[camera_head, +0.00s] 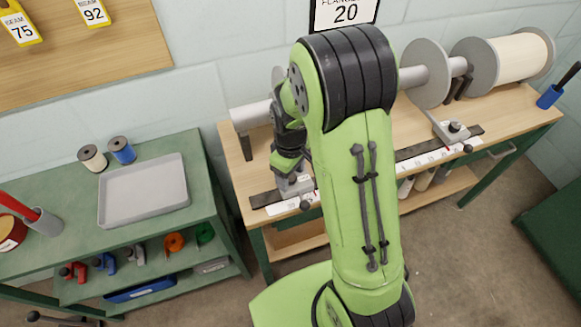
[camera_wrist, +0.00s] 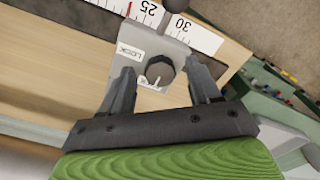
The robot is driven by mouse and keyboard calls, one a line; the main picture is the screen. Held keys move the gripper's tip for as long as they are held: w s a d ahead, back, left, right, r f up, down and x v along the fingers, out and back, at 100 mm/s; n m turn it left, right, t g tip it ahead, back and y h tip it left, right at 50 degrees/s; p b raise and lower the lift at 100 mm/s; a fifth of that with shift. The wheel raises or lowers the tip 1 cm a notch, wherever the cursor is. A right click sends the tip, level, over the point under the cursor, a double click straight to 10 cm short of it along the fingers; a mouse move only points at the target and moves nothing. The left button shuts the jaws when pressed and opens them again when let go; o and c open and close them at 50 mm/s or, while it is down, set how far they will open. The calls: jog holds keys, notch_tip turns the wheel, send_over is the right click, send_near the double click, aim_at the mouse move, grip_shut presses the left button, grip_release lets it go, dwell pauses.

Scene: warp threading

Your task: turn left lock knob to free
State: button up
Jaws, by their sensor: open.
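The left lock knob (camera_wrist: 159,72) is a dark round knob on a light grey bracket, beside a label reading LOCK, in the wrist view. A small white pointer shows on the knob's near side. My gripper (camera_wrist: 166,82) is open, with one dark finger on each side of the knob. I cannot tell whether the fingers touch it. In the head view my gripper (camera_head: 292,183) is at the left bracket on the bench, and my arm hides much of that area. The knob itself is not clear there.
A white scale (camera_wrist: 195,32) with numbers 25 and 30 runs past the bracket. A second bracket (camera_head: 450,129) stands farther right on the rail. A large flanged roller (camera_head: 520,55) lies behind. A green cart (camera_head: 140,225) with a grey tray (camera_head: 108,209) stands left.

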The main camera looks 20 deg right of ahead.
notch_tip(320, 180, up, 16)
jog(key=p, duration=0.4)
jog(key=shift+f, duration=0.15)
jog(key=s+r+m+t, duration=0.2)
jog(key=s+r+m, duration=0.1)
jog(key=s, duration=0.5)
jog(key=s+r+m+t+p, duration=0.1)
jog(key=s+r+m+t, duration=0.2)
jog(key=s+r, duration=0.3)
jog(key=s+m, duration=0.1)
jog(key=s, duration=0.2)
jog(key=shift+s+r+t, duration=0.25)
jog(key=shift+r+t, duration=0.05)
